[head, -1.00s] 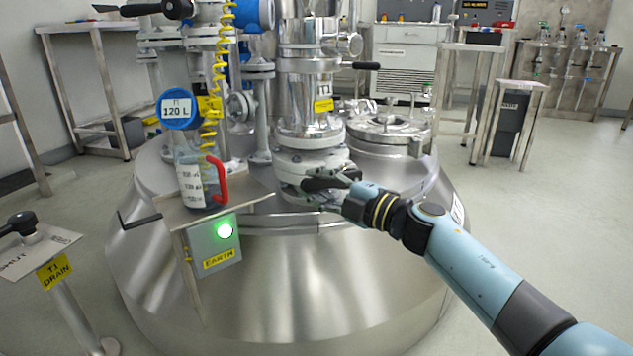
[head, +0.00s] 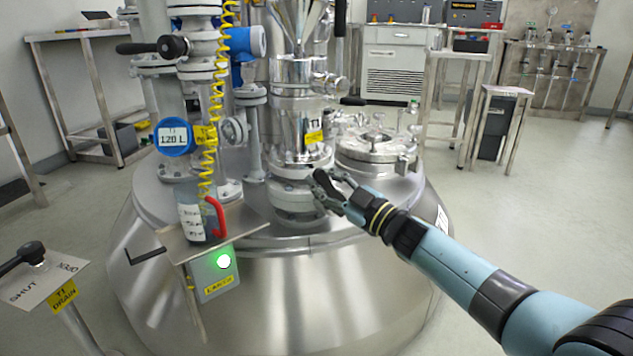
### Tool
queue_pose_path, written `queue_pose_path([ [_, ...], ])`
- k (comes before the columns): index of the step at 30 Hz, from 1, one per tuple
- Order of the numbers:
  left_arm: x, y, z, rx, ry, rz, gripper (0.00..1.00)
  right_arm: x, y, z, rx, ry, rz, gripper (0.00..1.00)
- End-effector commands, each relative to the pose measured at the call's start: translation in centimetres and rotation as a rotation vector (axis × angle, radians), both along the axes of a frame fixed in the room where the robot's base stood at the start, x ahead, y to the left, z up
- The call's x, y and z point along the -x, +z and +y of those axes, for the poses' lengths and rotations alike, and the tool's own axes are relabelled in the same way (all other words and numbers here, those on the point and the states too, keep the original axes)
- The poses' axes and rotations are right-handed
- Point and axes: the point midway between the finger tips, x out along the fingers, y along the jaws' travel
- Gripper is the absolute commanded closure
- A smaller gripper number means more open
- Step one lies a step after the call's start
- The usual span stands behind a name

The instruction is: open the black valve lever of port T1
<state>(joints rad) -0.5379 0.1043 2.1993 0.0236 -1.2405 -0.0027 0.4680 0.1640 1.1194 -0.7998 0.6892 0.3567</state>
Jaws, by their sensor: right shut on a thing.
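The T1 port (head: 300,150) is a shiny metal column on the domed vessel, with a yellow T1 label (head: 314,137). A short black lever (head: 352,101) sticks out level to the right of it. Higher up, a black lever (head: 340,18) stands upright beside the column, its top cut off by the frame. I cannot tell which lever is the port's valve lever. My right gripper (head: 326,184) is at the column's lower pale flange, below both levers and apart from them. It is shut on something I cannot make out. My left gripper is not in view.
A T1 DRAIN post with a black lever (head: 30,252) and SHUT/OPEN plate stands at left. A yellow coiled cable (head: 208,140) hangs left of the column.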

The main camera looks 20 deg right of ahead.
Motion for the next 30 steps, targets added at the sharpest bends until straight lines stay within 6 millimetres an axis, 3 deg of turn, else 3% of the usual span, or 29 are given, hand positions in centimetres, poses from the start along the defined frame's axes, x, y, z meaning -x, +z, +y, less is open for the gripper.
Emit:
queue_pose_path([
  [3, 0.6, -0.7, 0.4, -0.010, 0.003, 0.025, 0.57, -0.4, 1.0, -1.0, -0.102, -0.001, 0.037, 1.00],
  [15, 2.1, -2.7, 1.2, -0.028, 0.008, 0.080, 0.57, -1.4, 1.6, -3.8, -0.405, -0.002, 0.155, 1.00],
  [30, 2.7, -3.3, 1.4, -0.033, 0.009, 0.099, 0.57, -1.9, 1.5, -5.3, -0.558, -0.002, 0.216, 1.00],
])
